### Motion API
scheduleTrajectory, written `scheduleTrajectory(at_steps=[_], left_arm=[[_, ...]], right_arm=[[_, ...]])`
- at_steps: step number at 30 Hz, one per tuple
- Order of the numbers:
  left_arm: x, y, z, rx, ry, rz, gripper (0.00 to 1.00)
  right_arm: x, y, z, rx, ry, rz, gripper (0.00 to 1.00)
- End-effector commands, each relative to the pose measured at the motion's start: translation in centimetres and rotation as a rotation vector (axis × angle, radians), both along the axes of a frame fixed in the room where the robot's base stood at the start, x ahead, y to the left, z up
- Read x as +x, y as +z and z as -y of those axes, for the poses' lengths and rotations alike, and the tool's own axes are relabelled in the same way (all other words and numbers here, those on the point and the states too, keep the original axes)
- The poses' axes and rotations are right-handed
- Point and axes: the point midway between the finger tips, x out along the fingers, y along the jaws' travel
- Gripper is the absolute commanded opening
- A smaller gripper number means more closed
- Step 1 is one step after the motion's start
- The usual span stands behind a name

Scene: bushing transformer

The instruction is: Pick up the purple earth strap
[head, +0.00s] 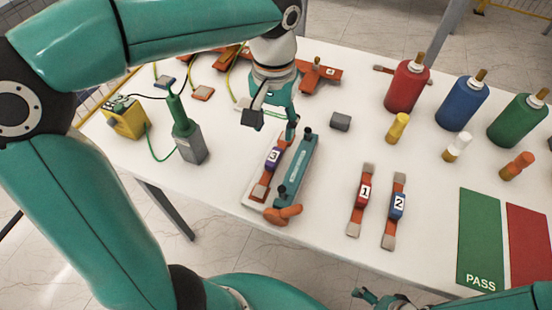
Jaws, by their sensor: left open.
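The purple earth strap (272,158), tagged 3, has a purple middle and orange-brown ends with a grey tip. My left gripper (273,120) points down just above the strap's far end. Its fingers are apart with nothing between them, and they hide part of that end. My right gripper (376,298) shows only in part at the bottom edge, and its jaws cannot be made out.
The teal bar tool (299,165) has an orange handle. Red strap 1 (364,192) and blue strap 2 (398,204) lie to the right. A grey tester (190,143) and yellow box (126,118) stand left. Bottles (407,88) and a green PASS mat (484,240) are at right.

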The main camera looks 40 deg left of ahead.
Motion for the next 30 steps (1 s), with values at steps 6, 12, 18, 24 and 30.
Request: scheduleTrajectory(at_steps=[6,12,18,24,30], left_arm=[[0.0,-3.9,0.0,0.001,0.000,-0.002,0.54],[0.0,-5.0,0.0,0.001,-0.001,0.000,0.54],[-0.3,-7.2,-0.1,0.001,0.001,-0.005,0.54],[-0.3,-9.7,-0.1,0.001,0.000,-0.002,0.54],[-0.3,-10.0,-0.1,0.000,0.000,0.001,0.54]], right_arm=[[0.0,-0.3,0.0,0.000,0.000,0.001,1.00],[0.0,-0.3,0.0,0.000,0.000,0.001,1.00],[0.0,0.0,0.0,0.000,0.000,0.001,1.00],[0.0,0.1,0.0,0.000,0.000,0.001,1.00],[0.0,0.1,0.0,0.000,0.000,0.001,1.00]])
